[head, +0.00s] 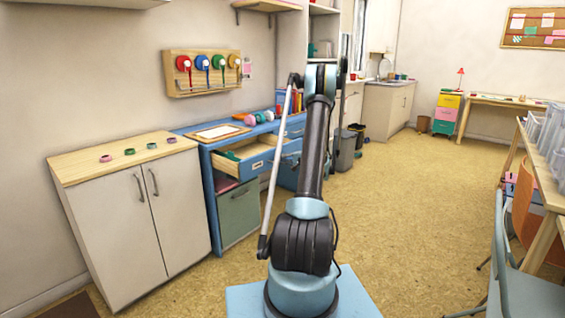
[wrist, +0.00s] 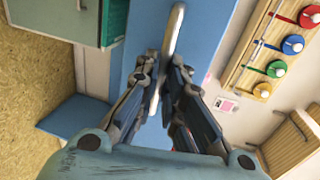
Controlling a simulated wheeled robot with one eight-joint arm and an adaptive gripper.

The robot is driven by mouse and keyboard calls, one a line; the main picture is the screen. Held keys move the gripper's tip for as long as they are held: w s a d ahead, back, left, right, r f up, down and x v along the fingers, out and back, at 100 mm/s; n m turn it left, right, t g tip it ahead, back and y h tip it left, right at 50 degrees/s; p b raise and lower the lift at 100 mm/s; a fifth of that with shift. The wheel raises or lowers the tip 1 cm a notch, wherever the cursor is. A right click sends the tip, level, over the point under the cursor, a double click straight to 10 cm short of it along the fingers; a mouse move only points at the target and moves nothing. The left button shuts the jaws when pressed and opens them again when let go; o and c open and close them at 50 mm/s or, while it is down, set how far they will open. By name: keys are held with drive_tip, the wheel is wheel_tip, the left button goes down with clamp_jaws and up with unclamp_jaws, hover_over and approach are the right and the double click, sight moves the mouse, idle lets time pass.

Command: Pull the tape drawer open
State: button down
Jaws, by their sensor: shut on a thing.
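The tape drawer (head: 258,167) stands pulled out from the blue desk in the head view, its pale wooden inside showing with a green item (head: 232,155) in it. In the wrist view a long metal handle (wrist: 175,28) runs down a blue front (wrist: 143,45). My gripper (wrist: 163,65) is shut on this handle, one finger on each side. In the head view my arm partly hides the gripper, beside the right end of the drawer front.
A grey-green cabinet door (head: 238,214) is below the drawer. A white cupboard (head: 120,225) with rings of tape on top stands left. A tape rack (head: 203,72) hangs on the wall. A blue chair (head: 520,290) stands right; the middle floor is clear.

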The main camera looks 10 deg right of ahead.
drive_tip(key=c, duration=1.7)
unclamp_jaws()
drive_tip(key=shift+a+f, duration=0.1)
drive_tip(key=shift+a, duration=0.05)
drive_tip(key=shift+s, duration=0.1)
drive_tip(key=v, duration=1.1)
drive_tip(key=shift+s+d, duration=0.25)
drive_tip(key=shift+d, duration=0.05)
drive_tip(key=s+a+r+n+g, duration=0.1)
drive_tip(key=s+a+r+g, duration=0.1)
drive_tip(key=s+a+r, duration=0.3)
drive_tip(key=s+a+r+n+g, duration=0.1)
drive_tip(key=a+r+n, duration=0.15)
drive_tip(key=a, duration=0.45)
drive_tip(key=s+a+r+n+g+h, duration=0.1)
drive_tip(key=s+a+r+g, duration=0.1)
drive_tip(key=s+a, duration=0.4)
drive_tip(key=s+a+r+n+g+h, duration=0.15)
drive_tip(key=s+a, duration=0.25)
drive_tip(key=s, duration=0.4)
drive_tip(key=s+f+n+g+h, duration=0.2)
drive_tip(key=s+f+h, duration=0.1)
drive_tip(key=s, duration=1.3)
drive_tip(key=s+f+n+g+h, duration=0.2)
drive_tip(key=s+f+n+h, duration=0.1)
drive_tip(key=s, duration=1.3)
drive_tip(key=shift+s+f+h, duration=0.35)
drive_tip(key=shift+s+f, duration=0.05)
drive_tip(key=shift+f, duration=0.15)
